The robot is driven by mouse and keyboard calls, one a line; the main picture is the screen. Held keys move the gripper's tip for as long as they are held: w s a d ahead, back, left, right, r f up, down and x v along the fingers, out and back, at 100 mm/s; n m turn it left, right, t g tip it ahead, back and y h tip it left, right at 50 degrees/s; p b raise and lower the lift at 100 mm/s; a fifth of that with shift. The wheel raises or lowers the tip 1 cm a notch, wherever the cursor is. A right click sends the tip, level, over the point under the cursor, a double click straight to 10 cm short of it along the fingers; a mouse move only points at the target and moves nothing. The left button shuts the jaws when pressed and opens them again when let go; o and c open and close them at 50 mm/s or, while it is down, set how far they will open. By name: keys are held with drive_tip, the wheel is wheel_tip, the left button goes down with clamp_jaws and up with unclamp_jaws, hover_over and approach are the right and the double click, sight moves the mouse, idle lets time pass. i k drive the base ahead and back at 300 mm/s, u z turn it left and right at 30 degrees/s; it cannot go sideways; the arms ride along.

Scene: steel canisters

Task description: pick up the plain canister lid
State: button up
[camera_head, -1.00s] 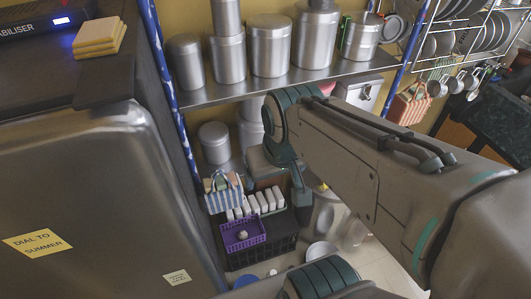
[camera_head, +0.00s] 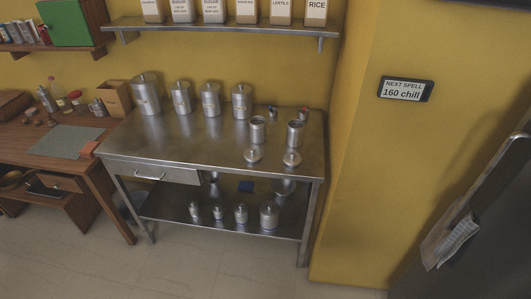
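Two loose steel lids lie near the front edge of the steel table (camera_head: 200,150), towards its right end. The left lid (camera_head: 253,156) is in front of one small open canister (camera_head: 257,131). The right lid (camera_head: 291,159) is in front of another small open canister (camera_head: 294,134). Both lids have a knob on top. They are too small here to tell which one is plain. My gripper is not in view.
Several tall lidded canisters (camera_head: 211,101) stand along the table's back. Smaller ones (camera_head: 240,214) stand on the lower shelf. A wall shelf (camera_head: 225,24) with labelled boxes hangs above. A wooden desk (camera_head: 75,165) adjoins at left, a yellow wall at right. The floor in front (camera_head: 190,270) is clear.

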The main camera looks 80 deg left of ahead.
sight(293, 158)
drive_tip(key=u, duration=0.7)
drive_tip(key=k, duration=0.95)
drive_tip(key=u, duration=1.25)
drive_tip(key=i, duration=1.05)
drive_tip(key=u, duration=0.35)
drive_tip(key=i, duration=1.3)
drive_tip(key=z, duration=0.5)
